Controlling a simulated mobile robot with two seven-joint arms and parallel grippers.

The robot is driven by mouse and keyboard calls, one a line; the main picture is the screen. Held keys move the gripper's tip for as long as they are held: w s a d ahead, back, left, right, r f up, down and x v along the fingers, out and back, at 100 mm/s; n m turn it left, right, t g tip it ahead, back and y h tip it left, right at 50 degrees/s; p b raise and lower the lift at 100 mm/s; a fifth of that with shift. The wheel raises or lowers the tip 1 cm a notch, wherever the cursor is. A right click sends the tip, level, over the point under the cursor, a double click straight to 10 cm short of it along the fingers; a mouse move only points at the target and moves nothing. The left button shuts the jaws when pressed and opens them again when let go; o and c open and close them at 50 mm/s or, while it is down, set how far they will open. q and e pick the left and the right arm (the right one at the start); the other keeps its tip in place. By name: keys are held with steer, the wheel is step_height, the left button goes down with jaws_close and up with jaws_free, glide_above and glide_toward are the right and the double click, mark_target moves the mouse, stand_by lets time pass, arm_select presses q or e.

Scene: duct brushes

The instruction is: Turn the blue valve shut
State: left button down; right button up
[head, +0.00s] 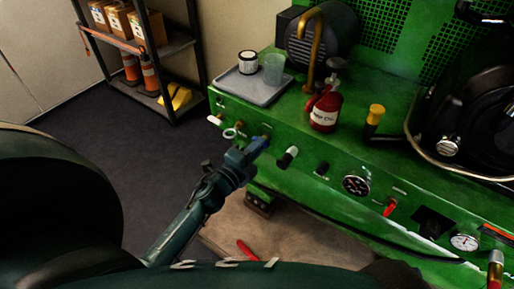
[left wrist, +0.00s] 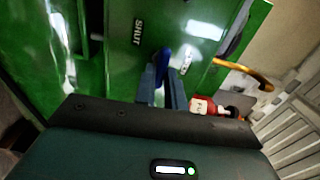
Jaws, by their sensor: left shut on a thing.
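The blue valve (head: 264,139) is on the front panel of the green machine (head: 340,185), and only a small part of it shows in the head view. My left gripper (head: 246,153) reaches up to the panel and is shut on the blue valve. In the left wrist view the blue handle (left wrist: 163,62) sits between the fingers (left wrist: 163,88). The fingers hide part of the valve. My right gripper is not in view.
Along the panel are a white-tipped black knob (head: 287,157), a gauge (head: 356,185) and a red lever (head: 390,207). A red bottle (head: 325,108) and a grey tray (head: 248,90) stand on the ledge above. A shelf (head: 150,45) stands at the back left, with clear floor before it.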

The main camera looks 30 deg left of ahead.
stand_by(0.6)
arm_select(q)
steer(key=c, duration=1.5)
jaws_free()
steer(key=shift+o, duration=0.2)
steer(key=s+a, duration=0.1)
steer(key=s, duration=1.2)
steer(key=shift+a, duration=0.4)
